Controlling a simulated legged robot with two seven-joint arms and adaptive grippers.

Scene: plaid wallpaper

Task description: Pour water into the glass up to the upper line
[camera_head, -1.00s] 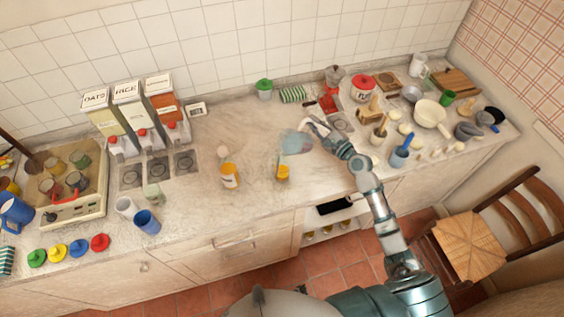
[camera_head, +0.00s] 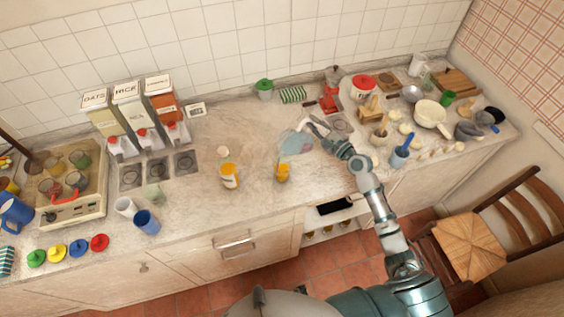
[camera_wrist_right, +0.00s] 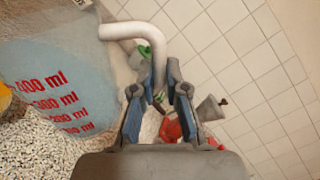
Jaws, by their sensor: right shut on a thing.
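A clear measuring jug (camera_head: 295,143) with a bluish tint is held tilted above the counter in the head view. In the right wrist view the jug (camera_wrist_right: 55,75) shows red ml marks, and its white curved handle (camera_wrist_right: 135,32) runs between the fingers. My right gripper (camera_head: 322,131) is shut on this handle; its fingers also show in the wrist view (camera_wrist_right: 157,78). A small glass with amber contents (camera_head: 283,173) stands on the counter just below the jug. Its lines and exact level are too small to tell. My left gripper is not in view.
Cups (camera_head: 147,222) and coloured lids (camera_head: 78,248) are at the front left. The counter between bottle and glass is clear.

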